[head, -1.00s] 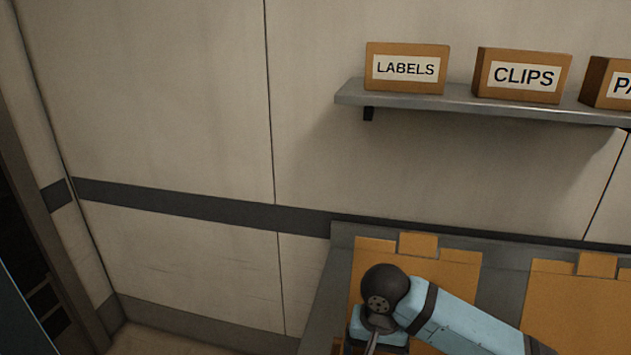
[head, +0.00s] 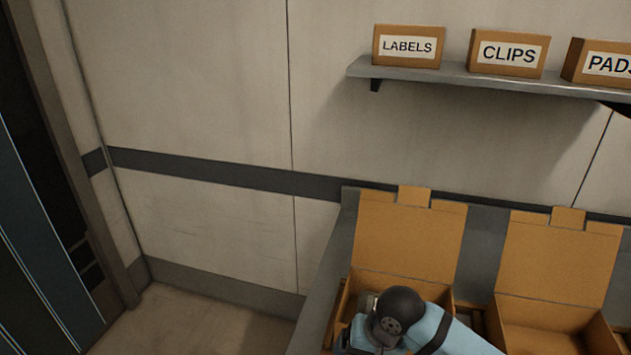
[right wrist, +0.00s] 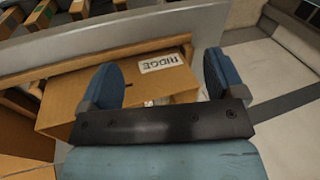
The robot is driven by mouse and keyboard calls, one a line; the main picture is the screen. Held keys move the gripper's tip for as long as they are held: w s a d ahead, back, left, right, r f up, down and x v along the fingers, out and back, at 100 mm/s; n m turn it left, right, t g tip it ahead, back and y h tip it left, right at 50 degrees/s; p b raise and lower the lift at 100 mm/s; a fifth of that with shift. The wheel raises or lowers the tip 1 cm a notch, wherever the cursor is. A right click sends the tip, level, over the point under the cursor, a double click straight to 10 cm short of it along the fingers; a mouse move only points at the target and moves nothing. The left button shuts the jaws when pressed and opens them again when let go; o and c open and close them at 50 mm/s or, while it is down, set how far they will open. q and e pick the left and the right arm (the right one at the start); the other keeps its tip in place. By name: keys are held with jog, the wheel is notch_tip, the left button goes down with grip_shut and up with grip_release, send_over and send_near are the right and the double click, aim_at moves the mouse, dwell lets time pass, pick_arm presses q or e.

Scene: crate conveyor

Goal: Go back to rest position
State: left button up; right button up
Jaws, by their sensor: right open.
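My right arm comes in from the lower right in the head view, with its dark wrist joint over the left open cardboard box (head: 408,238). The fingers of its hand are not clear there. In the right wrist view my right gripper (right wrist: 158,66) is open, its two blue fingers spread wide with nothing held between them. Behind the fingers in that view is a cardboard box (right wrist: 75,108) with a white label, its lettering hard to read. My left gripper is not in view.
A second open cardboard box (head: 558,255) stands to the right on the grey conveyor (head: 328,262). A wall shelf (head: 455,78) above carries boxes marked LABELS (head: 408,47), CLIPS (head: 508,53) and PADS (head: 600,62). Floor (head: 200,320) at lower left is clear.

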notch_tip(320, 180, down, 4)
jog(key=s+a+n+t+y+p, duration=0.1)
jog(key=s+a+t+y, duration=0.1)
jog(key=s+y, duration=0.1)
jog(key=s+d+f+n+t+h+p, duration=0.1)
jog(key=s+d+f+t, duration=0.3)
jog(key=s+d, duration=0.2)
jog(key=s+d+f+n+t+h+p, duration=0.1)
jog(key=s+d+f+n+t, duration=0.1)
jog(key=s+d, duration=0.4)
jog(key=shift+s+d+f+n+t+h, duration=0.3)
jog(key=shift+s+d+f+t+h, duration=0.1)
jog(key=shift+s+f+t, duration=0.5)
